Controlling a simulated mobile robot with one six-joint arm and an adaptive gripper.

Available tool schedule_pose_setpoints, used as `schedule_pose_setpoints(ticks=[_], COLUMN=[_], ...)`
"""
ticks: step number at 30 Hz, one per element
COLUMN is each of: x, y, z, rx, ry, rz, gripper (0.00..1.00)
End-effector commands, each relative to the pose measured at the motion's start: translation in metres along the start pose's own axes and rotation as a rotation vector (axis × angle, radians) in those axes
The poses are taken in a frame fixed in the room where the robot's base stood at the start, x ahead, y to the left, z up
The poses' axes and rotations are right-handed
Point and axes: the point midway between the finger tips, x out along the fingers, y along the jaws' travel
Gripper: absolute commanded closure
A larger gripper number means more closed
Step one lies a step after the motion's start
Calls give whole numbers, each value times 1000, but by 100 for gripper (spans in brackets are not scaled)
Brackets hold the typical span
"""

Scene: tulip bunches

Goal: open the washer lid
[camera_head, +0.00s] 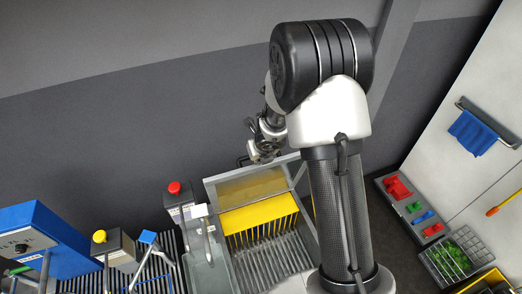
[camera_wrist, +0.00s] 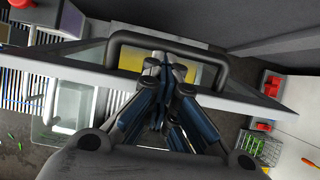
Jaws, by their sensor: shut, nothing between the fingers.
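The washer (camera_head: 275,262) stands in the lower middle of the head view, with a yellow panel and a row of slats showing inside. Its pale-framed lid (camera_head: 209,184) lies at the back, seemingly see-through; I cannot tell how far it is raised. In the wrist view the lid (camera_wrist: 70,67) crosses the picture as a pale slanted band. A dark arched handle (camera_wrist: 175,38) stands on it. My gripper (camera_wrist: 165,62) is shut and empty, its fingertips inside the handle's arch in this view; contact is unclear. In the head view my gripper (camera_head: 262,152) is small and partly hidden by my arm.
Left of the washer are a red-knobbed post (camera_head: 174,188), a yellow-knobbed box (camera_head: 120,248) and a blue machine (camera_head: 48,240). Trays of coloured pieces (camera_head: 412,208) and green items (camera_head: 450,258) lie at the right. A grey wall rises behind the washer.

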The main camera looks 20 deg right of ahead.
Motion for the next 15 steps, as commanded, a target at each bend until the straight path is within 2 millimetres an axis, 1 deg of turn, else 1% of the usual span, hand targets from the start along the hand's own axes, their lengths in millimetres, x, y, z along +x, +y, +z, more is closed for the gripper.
schedule_pose_setpoints(ticks=[1, 5, 15], x=[2, -14, -43], y=[-1, -1, 0], z=[-14, -13, -8], rx=[1, 0, -1], ry=[24, 17, 0], rz=[-3, -4, -2], gripper=[100, 100, 100])
